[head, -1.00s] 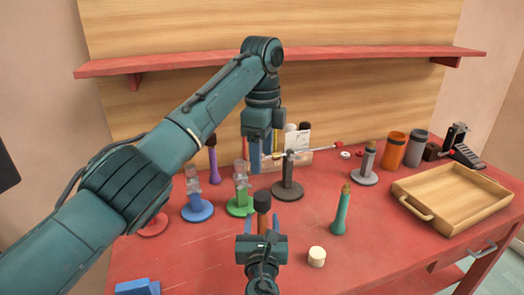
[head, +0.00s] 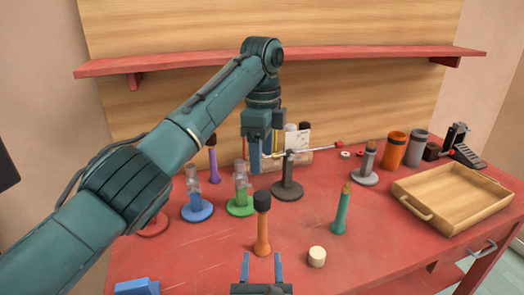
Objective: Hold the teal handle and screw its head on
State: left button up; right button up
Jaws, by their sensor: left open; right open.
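The teal handle (head: 341,212) stands upright on the red table, with a brownish threaded-looking tip at its top. A short cream cylinder (head: 317,256), which may be its head, lies on the table to the left of and nearer than the handle. My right gripper (head: 262,266) is open and empty at the bottom of the view, near the foot of an orange handle with a black head (head: 262,225). Nothing is between its fingers.
A wooden tray (head: 428,215) sits at the right. Blue (head: 197,212) and green (head: 241,206) stands, a purple mallet (head: 213,163) and a grey stand (head: 287,190) are at the back. Orange and grey cups (head: 392,150) stand farther right. The front right table area is clear.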

aim_at(338, 227)
jog(key=k+l, duration=0.75)
jog(key=l, duration=0.25)
